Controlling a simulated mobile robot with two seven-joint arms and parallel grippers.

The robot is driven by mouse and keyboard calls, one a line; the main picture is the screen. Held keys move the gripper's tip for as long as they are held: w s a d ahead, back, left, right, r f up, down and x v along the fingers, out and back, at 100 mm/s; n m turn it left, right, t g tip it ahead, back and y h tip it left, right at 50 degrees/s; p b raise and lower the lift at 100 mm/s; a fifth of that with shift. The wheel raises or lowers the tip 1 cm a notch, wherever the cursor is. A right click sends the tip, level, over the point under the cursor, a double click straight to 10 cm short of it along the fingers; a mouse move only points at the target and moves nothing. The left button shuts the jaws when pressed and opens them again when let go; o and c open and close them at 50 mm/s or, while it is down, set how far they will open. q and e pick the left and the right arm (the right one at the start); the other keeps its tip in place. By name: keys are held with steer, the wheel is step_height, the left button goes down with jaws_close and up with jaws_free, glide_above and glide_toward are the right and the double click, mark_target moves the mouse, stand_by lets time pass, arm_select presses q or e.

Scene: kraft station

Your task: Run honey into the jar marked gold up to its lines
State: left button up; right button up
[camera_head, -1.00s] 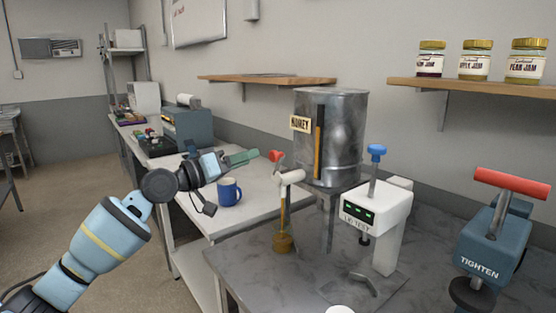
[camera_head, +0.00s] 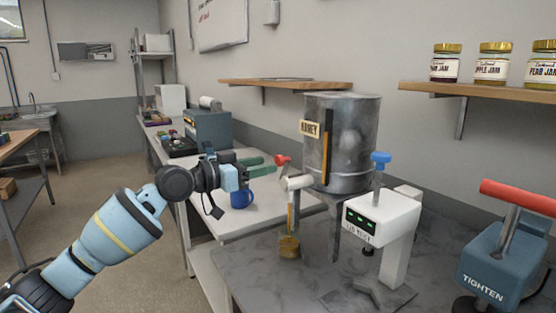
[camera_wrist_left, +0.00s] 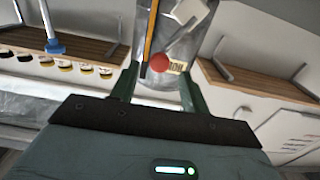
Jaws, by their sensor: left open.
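The steel honey drum (camera_head: 350,145) has a HONEY label and an amber upright strip. It also shows in the left wrist view (camera_wrist_left: 190,50). Its white tap (camera_head: 297,183) has a red knob (camera_head: 282,160), also in the left wrist view (camera_wrist_left: 159,62). An amber stream (camera_head: 291,215) hangs below the tap into a small jar (camera_head: 289,248) with amber contents. The jar's mark and lines are too small to read. My left gripper (camera_head: 268,164) is open and empty, its fingertips close to the red knob. In the wrist view the knob shows between the fingers; contact is unclear.
A blue mug (camera_head: 241,199) stands on the white table below my left gripper. A white tester (camera_head: 385,225) with a blue knob and a blue TIGHTEN press (camera_head: 505,255) stand to the right. Jam jars (camera_head: 492,63) line a wall shelf.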

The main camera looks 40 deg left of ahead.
mark_target(277, 162)
arm_select(q)
steer(key=p+x, duration=0.1)
steer(key=x, duration=0.4)
steer(key=shift+w+d, duration=0.15)
steer(key=shift+w, duration=0.15)
jaws_close()
